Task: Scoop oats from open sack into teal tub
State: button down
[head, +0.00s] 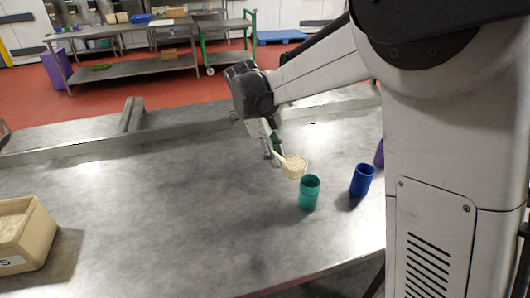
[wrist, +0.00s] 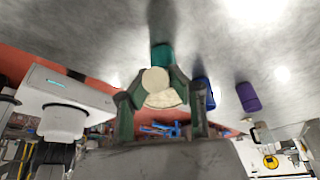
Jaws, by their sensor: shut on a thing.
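My gripper (head: 272,146) is shut on a cream-coloured scoop (head: 294,168), holding it above the steel table. The scoop appears to hold pale oats. The scoop is just up and left of the teal tub (head: 309,194), close to its rim. In the wrist view the scoop (wrist: 157,84) sits between the green fingers, with the teal tub (wrist: 162,56) right behind it. The teal tub stands upright and its inside is mostly hidden. The open container of oats, a tan box-like sack (head: 38,240), is at the left edge of the head view, partly cut off.
A blue tub (head: 361,180) stands right of the teal tub. A purple tub (head: 379,153) is farther right, partly hidden by my arm; it also shows in the wrist view (wrist: 247,97). The steel table (head: 150,215) is clear between the oats and the tubs.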

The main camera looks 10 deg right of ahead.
jog(key=shift+s+d+f, duration=0.2)
jog(key=shift+s+d, duration=0.1)
jog(key=shift+d, duration=0.3)
jog(key=r+y+p, duration=0.1)
jog(key=r+t+y+p, duration=0.1)
jog(key=r+y+p, duration=0.1)
jog(key=p, duration=0.1)
jog(key=shift+s+d+t, duration=0.2)
jog(key=shift+d+t, duration=0.1)
jog(key=y+p, duration=0.1)
jog(key=d+r+t+y, duration=0.1)
jog(key=y, duration=0.1)
jog(key=shift+s+r+t+p, duration=0.15)
jog(key=shift+s+t+p, duration=0.05)
jog(key=shift+t+p, duration=0.15)
jog(key=shift+w+a+y, duration=0.1)
jog(key=shift+y, duration=0.2)
jog(key=shift+d+r+t+y, duration=0.15)
jog(key=shift+d+t+y, duration=0.05)
jog(key=shift+t+y, duration=0.1)
jog(key=shift+a, duration=0.15)
jog(key=shift+s+d+y+b, duration=0.3)
jog(key=shift+d+b, duration=0.05)
jog(key=shift+r+t, duration=0.2)
jog(key=shift+t, duration=0.05)
